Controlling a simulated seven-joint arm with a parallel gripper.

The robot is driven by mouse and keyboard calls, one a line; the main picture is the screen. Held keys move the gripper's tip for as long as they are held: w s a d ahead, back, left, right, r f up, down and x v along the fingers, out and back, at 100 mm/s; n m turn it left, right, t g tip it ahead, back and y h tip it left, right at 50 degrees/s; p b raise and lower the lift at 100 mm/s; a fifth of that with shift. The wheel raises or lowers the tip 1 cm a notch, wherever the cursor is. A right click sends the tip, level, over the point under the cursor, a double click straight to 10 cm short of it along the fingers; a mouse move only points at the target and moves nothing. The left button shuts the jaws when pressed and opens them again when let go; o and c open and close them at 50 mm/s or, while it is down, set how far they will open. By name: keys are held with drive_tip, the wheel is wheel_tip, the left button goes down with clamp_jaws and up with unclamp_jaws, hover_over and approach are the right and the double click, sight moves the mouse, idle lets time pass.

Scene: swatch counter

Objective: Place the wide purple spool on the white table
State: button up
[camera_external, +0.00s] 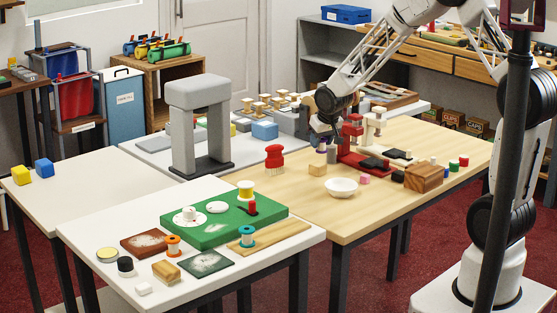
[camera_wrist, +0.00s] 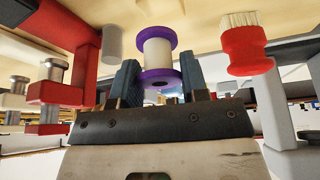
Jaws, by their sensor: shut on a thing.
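The wide purple spool (camera_wrist: 157,52) has purple flanges and a pale core. It sits between the two fingers of my gripper (camera_wrist: 159,82) in the wrist view, and the gripper is shut on it. In the external view my gripper (camera_external: 324,132) is over the back of the wooden table, beside the red stand, and only a small bit of the purple spool (camera_external: 321,147) shows. I cannot tell whether the spool touches the wood. The white table (camera_external: 215,271) stands at the front left, with a green board and several items on it.
A red brush (camera_external: 274,157) stands left of my gripper; it also shows in the wrist view (camera_wrist: 246,50). The red stand (camera_external: 350,150) is close on the right. A grey arch (camera_external: 197,100) rises at the back left. A white bowl (camera_external: 341,187) stands in front.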

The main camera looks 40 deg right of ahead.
drive_tip(key=shift+m, duration=0.6)
drive_tip(key=s+f, duration=0.1)
drive_tip(key=s, duration=1.4)
drive_tip(key=s+f, duration=0.1)
drive_tip(key=s, duration=0.6)
drive_tip(key=shift+s+d+f, duration=0.25)
drive_tip(key=shift+s+f, duration=0.1)
hover_over(339, 176)
drive_tip(key=s, duration=0.2)
drive_tip(key=shift+w+a+f, duration=0.15)
drive_tip(key=shift+a+f, duration=0.25)
drive_tip(key=shift+f, duration=0.4)
drive_tip(key=shift+f, duration=1.7)
drive_tip(key=shift+f, duration=0.1)
drive_tip(key=o, duration=1)
